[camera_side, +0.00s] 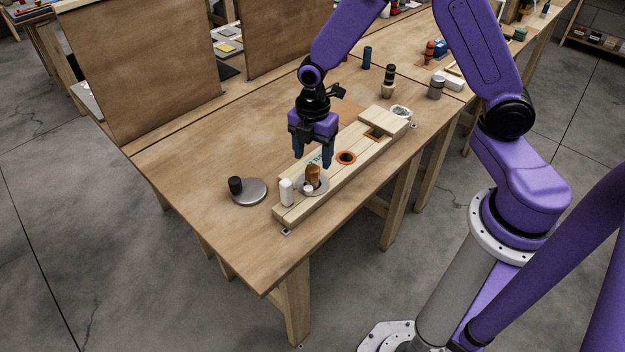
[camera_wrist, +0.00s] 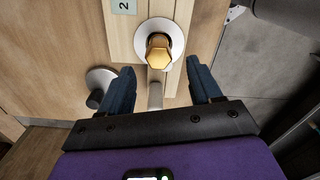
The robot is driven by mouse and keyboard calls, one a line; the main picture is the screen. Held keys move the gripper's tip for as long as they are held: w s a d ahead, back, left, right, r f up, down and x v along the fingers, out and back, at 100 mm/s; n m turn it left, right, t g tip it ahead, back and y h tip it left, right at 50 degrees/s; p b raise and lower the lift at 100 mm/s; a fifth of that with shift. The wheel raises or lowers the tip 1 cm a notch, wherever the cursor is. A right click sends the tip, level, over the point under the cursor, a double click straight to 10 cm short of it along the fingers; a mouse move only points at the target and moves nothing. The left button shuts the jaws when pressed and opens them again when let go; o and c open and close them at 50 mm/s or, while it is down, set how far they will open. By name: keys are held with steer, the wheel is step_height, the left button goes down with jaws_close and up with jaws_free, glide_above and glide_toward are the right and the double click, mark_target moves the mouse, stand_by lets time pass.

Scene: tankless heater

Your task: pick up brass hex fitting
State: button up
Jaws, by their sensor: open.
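The brass hex fitting (camera_side: 313,173) stands upright on a round light-grey disc (camera_side: 324,186) set on the long wooden board (camera_side: 335,176). In the wrist view the fitting (camera_wrist: 158,50) shows as a gold hexagon on the pale disc (camera_wrist: 177,38), ahead of the fingertips and between their lines. The fingers (camera_wrist: 160,78) are spread and hold nothing in the wrist view. Contact with the fitting cannot be told.
A white cylinder (camera_side: 286,192) stands at the board's near end. A grey disc with a black knob (camera_side: 249,191) lies to the left. The table's left part is clear.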

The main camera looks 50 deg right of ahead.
mark_target(313, 168)
steer(key=shift+w+f, duration=0.1)
steer(key=shift+f, duration=3.2)
jaws_close()
